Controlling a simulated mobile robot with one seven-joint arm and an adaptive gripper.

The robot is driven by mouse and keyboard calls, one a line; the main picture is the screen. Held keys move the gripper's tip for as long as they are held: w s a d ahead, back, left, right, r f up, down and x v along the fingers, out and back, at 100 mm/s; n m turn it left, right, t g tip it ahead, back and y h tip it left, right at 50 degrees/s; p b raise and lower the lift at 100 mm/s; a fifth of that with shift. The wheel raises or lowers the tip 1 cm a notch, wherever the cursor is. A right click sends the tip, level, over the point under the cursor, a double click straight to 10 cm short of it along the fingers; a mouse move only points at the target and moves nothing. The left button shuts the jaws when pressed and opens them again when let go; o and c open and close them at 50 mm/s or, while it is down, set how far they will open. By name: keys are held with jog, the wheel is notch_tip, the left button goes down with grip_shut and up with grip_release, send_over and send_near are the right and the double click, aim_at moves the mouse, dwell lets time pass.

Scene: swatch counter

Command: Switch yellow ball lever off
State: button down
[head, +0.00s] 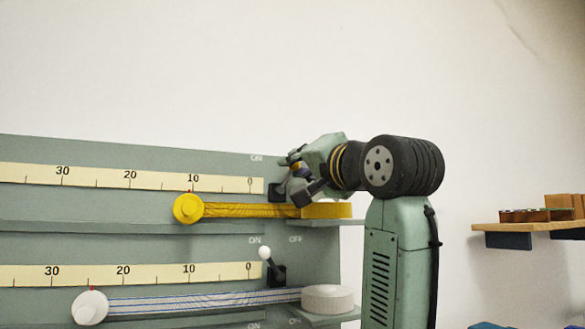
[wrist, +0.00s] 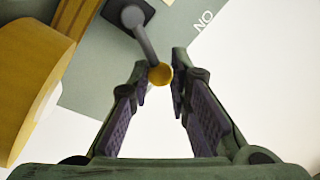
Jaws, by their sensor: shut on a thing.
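The yellow ball (wrist: 160,75) of the lever sits between the fingertips of my gripper (wrist: 160,82) in the wrist view. My gripper is shut on it. The lever's grey stem runs from the ball to a dark base (wrist: 128,14). In the head view my gripper (head: 293,172) is at the upper panel's right end, and the lever's dark base (head: 277,192) shows just below it. The ball is mostly hidden by the fingers there, so the lever's exact tilt is hard to tell. An ON label (head: 257,158) is up and left of the base; the matching OFF label is hidden.
A yellow tape roll (head: 327,210) sits on a ledge just below my gripper, its tape running left to a yellow knob (head: 188,208). Below is a white ball lever (head: 264,253) leaning left, with a white roll (head: 327,299). A wooden shelf (head: 530,226) stands at the right.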

jog(key=shift+w+d+f+m, duration=0.1)
jog(key=shift+d+f+m, duration=0.15)
jog(key=shift+m, duration=0.65)
jog(key=c, duration=1.4)
grip_release()
jog(key=shift+d, duration=0.1)
jog(key=shift+c, duration=0.2)
jog(key=v, duration=1.2)
jog(key=shift+f, duration=0.1)
